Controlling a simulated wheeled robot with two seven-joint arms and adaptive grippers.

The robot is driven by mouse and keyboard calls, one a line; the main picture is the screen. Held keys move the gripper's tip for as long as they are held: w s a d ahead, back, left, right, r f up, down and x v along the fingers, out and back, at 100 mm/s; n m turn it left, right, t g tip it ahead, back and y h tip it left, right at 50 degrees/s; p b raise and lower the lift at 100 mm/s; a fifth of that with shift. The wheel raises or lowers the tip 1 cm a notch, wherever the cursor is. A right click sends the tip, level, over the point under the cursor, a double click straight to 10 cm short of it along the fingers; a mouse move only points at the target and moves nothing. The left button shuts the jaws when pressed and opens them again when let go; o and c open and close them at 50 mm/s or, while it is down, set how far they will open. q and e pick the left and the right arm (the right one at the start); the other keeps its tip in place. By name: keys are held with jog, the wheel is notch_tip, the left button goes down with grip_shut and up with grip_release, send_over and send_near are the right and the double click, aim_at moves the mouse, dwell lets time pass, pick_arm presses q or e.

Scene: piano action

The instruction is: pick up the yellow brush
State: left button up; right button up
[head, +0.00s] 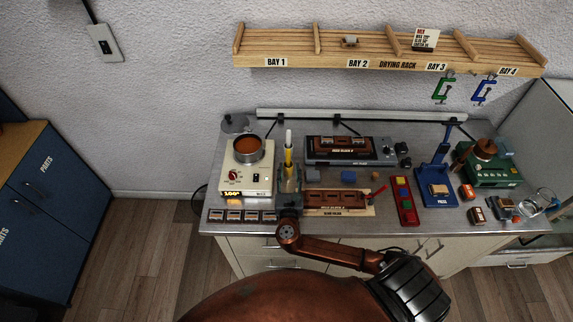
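The yellow brush (288,156) stands upright on the bench, with a pale upper end and a yellow middle. It is between the hot pot's heater and the dark machine at the back. My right gripper (289,180) is at the lower part of the brush, its arm coming in from the lower right. The gripper and wrist hide the brush's lower end and whatever stands under it. The view is too small to tell whether the fingers are closed on the brush. My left gripper is not in view.
A heater (246,180) with a pot (248,150) stands just left of the brush. A brown block on a board (337,201) lies to the right. A row of small dark-labelled tiles (233,215) lies at the front left. A wooden drying rack (390,50) hangs above.

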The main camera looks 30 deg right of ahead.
aim_at(288, 157)
jog(key=shift+x, duration=1.15)
jog(key=x, duration=0.4)
jog(key=shift+w+a+r+p, duration=0.1)
jog(key=shift+w+r+p, duration=0.1)
jog(key=shift+p, duration=0.15)
jog(key=shift+w, duration=0.15)
jog(key=shift+c, duration=0.2)
jog(key=c, duration=0.3)
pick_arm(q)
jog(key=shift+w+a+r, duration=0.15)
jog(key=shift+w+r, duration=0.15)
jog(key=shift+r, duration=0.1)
pick_arm(e)
grip_shut()
